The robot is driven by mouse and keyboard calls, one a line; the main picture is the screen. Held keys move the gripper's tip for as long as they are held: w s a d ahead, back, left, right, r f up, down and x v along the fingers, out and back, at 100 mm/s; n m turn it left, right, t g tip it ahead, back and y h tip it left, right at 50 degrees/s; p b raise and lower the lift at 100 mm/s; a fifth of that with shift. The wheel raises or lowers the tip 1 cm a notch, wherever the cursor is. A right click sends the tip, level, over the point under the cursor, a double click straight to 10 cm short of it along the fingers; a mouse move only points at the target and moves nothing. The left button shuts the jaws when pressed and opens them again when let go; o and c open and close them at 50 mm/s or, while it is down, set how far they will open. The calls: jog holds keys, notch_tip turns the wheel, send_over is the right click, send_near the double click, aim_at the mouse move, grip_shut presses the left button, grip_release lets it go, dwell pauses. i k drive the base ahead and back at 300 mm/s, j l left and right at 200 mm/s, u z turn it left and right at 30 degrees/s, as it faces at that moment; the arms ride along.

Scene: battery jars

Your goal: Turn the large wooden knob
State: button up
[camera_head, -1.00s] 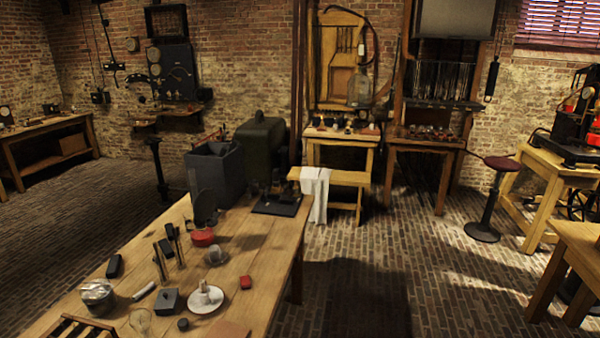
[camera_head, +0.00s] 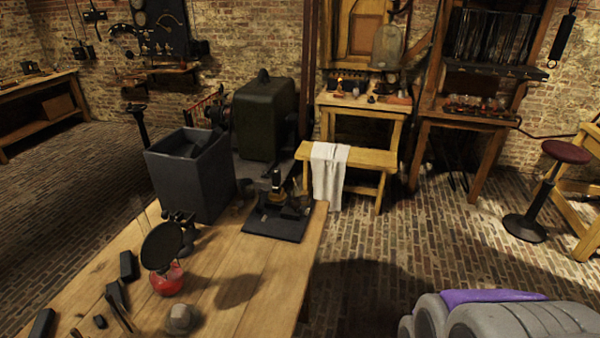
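I cannot pick out a large wooden knob for certain in this view. A black device with small brass-coloured parts (camera_head: 277,205) stands on a dark base at the far end of the long wooden table (camera_head: 215,258). Its details are too small to read. A grey rounded, ribbed shape with a purple top (camera_head: 500,316) enters at the bottom right, above the floor and apart from the table. It seems to be part of my arm or gripper. No fingertips can be made out, and nothing is seen held.
A dark open box (camera_head: 190,175) and a green cabinet (camera_head: 264,115) stand beyond the table. A white cloth (camera_head: 328,175) hangs on a bench (camera_head: 365,159). A stool (camera_head: 525,223) stands at right. Brick floor (camera_head: 440,245) is clear right of the table.

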aim_at(295, 204)
jog(key=i+z, duration=0.1)
jog(key=i, duration=0.7)
jog(key=i+j+z, duration=0.15)
jog(key=i, duration=0.6)
